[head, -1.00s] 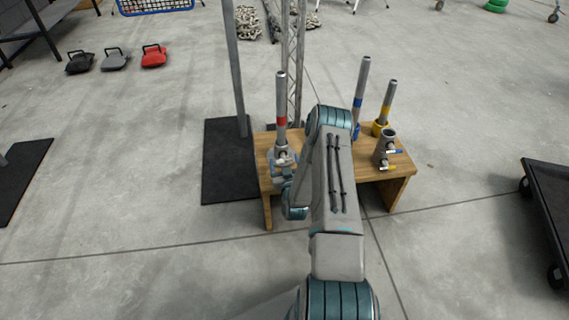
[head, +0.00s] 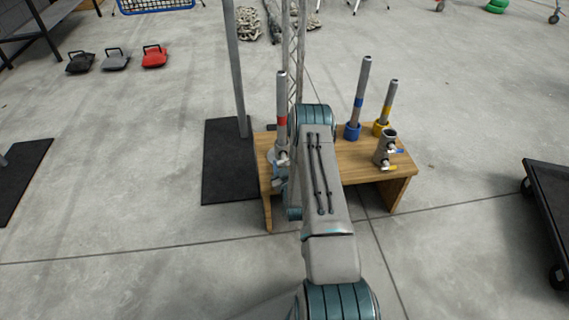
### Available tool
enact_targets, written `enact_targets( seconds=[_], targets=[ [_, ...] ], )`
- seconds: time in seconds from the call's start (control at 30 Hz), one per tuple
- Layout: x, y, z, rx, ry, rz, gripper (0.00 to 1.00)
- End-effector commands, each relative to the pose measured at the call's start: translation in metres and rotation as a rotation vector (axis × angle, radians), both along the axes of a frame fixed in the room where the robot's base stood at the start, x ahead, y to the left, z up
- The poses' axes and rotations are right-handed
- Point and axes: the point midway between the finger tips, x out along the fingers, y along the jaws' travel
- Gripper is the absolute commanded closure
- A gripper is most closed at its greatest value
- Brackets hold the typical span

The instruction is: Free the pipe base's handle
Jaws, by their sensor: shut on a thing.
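The pipe base (head: 282,155) stands upright at the left end of the wooden table, pale grey with a round foot. A grey pipe with a red band (head: 281,105) stands upright in it. My gripper (head: 280,171) is low at the near side of this base, shut on its handle. The handle and the fingertips are too small and too covered by my arm to see clearly.
The wooden table (head: 365,172) also carries a blue-banded pipe (head: 360,95), a yellow-banded pipe (head: 388,103) and a grey fitting with blue and yellow levers (head: 383,146). A black plate with a post (head: 229,170) stands close on the left.

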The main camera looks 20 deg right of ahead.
Motion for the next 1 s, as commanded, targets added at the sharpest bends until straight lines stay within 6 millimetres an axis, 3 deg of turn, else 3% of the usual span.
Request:
enact_targets(
  seconds=[0.03,0.1,0.47,0.67,0.97,1.0],
  targets=[
    [0.0,0.0,-0.001,0.002,0.002,0.0,0.37],
    [0.0,0.0,-0.001,0.002,0.002,0.0,0.24],
    [-0.005,0.002,0.0,0.003,0.002,0.0,0.24],
    [-0.037,0.011,0.0,0.004,0.006,0.0,0.24],
    [-0.11,0.032,-0.001,0.003,0.008,0.002,0.24],
    [-0.109,0.03,-0.006,0.004,0.002,-0.004,0.24]
  ],
)
